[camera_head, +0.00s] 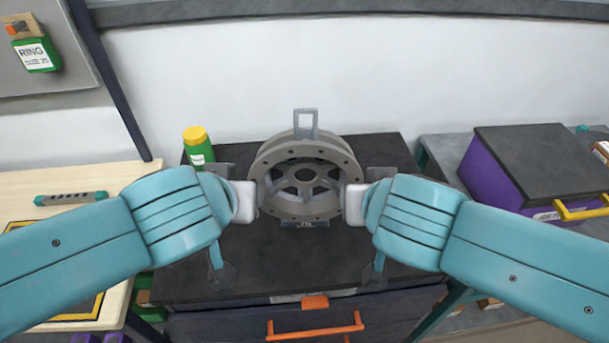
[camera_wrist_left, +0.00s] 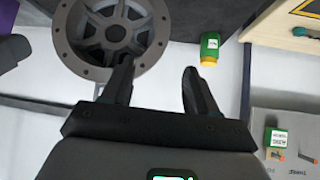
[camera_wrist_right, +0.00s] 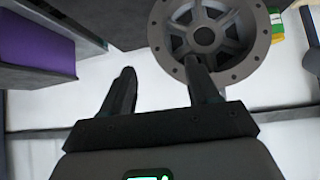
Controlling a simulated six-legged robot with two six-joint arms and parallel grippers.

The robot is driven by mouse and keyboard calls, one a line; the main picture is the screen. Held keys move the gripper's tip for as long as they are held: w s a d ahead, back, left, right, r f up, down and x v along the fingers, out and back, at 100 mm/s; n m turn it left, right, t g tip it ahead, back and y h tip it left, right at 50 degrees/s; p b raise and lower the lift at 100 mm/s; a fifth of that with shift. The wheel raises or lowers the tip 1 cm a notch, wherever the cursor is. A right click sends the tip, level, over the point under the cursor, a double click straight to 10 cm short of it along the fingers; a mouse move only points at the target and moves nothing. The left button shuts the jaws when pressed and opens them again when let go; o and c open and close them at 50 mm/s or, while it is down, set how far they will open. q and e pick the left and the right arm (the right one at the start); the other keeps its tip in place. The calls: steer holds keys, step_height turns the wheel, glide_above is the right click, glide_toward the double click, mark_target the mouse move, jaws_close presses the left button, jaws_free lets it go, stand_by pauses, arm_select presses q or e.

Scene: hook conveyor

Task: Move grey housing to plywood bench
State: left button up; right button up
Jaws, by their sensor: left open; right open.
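The grey housing (camera_head: 305,150), a round flanged ring with spokes and a hub, stands on the dark cabinet top (camera_head: 290,262) in the middle of the head view. A grey loop handle rises from its top. My left gripper (camera_head: 243,200) is at its left side and my right gripper (camera_head: 355,203) at its right side. Both are open and hold nothing. In each wrist view one finger overlaps the housing's rim (camera_wrist_left: 72,52) (camera_wrist_right: 242,70); I cannot tell whether they touch. The plywood bench (camera_head: 115,180) is at the left, partly hidden by my left arm.
A green bottle with yellow cap (camera_head: 198,147) stands behind my left gripper. A teal-and-grey tool (camera_head: 70,198) and a yellow-edged panel (camera_head: 97,308) lie on the bench. A purple bin with dark lid (camera_head: 535,160) is at the right. An orange-handled drawer (camera_head: 315,328) is below.

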arm_select(q)
steer(key=x, duration=1.6)
steer(key=shift+d, duration=0.1)
arm_select(e)
steer(key=x, duration=1.6)
steer(key=shift+d+f, duration=0.1)
steer(key=shift+d, duration=0.05)
arm_select(q)
steer(key=shift+w+f, duration=0.25)
arm_select(e)
steer(key=shift+w+f, duration=0.2)
steer(key=shift+w, duration=0.05)
arm_select(q)
steer(key=shift+s+r, duration=0.1)
steer(key=shift+s, duration=0.1)
arm_select(e)
steer(key=shift+s+r, duration=0.15)
steer(key=shift+s, duration=0.05)
arm_select(q)
steer(key=shift+w, duration=0.15)
jaws_close()
arm_select(e)
steer(key=shift+w, duration=0.15)
jaws_close()
arm_select(q)
steer(key=shift+d, duration=0.1)
